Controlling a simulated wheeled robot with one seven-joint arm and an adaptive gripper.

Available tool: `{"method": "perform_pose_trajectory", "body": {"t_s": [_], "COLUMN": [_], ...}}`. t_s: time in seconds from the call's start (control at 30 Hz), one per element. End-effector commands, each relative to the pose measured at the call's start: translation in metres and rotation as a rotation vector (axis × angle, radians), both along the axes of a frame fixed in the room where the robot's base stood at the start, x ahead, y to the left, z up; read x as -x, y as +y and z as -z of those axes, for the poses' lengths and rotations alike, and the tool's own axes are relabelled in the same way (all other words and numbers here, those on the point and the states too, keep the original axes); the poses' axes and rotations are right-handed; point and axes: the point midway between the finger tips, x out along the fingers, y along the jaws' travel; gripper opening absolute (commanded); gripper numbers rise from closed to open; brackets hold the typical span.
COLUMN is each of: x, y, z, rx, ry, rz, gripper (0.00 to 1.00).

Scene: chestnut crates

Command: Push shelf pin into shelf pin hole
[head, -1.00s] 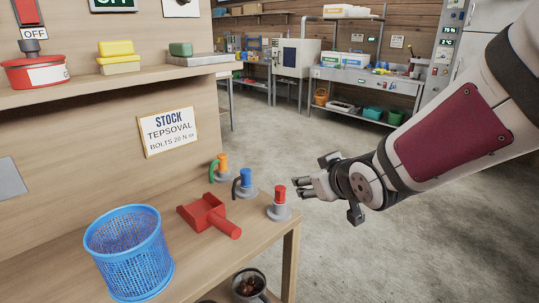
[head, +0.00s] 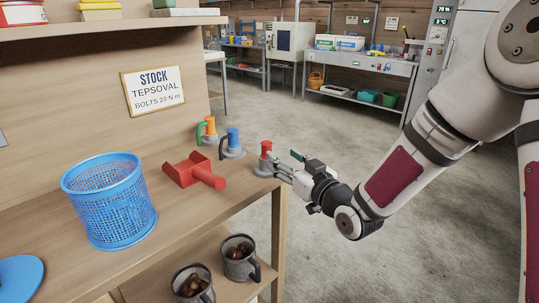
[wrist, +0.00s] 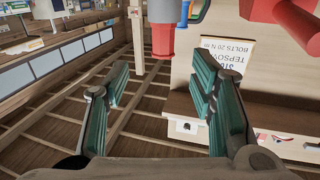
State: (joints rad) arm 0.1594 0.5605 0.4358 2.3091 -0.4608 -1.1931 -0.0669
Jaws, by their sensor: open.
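A red pin (head: 265,149) stands upright in a round grey base near the right end of the wooden bench. It is probably the shelf pin, though I cannot be sure. In the wrist view, a red cylinder with a grey part (wrist: 163,40) shows upside down at the top centre, ahead of the gap between my fingers. My gripper (head: 287,165) is open and empty, just right of the red pin, with its fingers pointing at it. In the wrist view, its teal-padded fingers (wrist: 160,90) are wide apart. I cannot make out a shelf pin hole; the base hides what is under the pin.
A blue pin (head: 232,137) and an orange pin (head: 210,126) stand in grey bases behind the red one. Mugs (head: 240,258) stand on the lower shelf. Floor to the right is free.

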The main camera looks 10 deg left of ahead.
Motion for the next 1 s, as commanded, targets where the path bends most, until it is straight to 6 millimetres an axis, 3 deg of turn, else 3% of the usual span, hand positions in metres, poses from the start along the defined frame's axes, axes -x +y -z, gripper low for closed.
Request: {"method": "perform_pose_trajectory", "body": {"t_s": [0.1, 0.43, 0.7, 1.0], "x": [-0.016, -0.036, -0.064, -0.068], "y": [0.013, 0.029, 0.053, 0.056], "z": [0.001, 0.002, 0.003, 0.003], "rx": [-0.001, 0.001, 0.0, 0.002], "ry": [-0.001, 0.001, 0.001, 0.002], "rz": [-0.001, 0.0, 0.001, 0.001], "gripper": [0.51, 0.51, 0.51, 0.51]}}
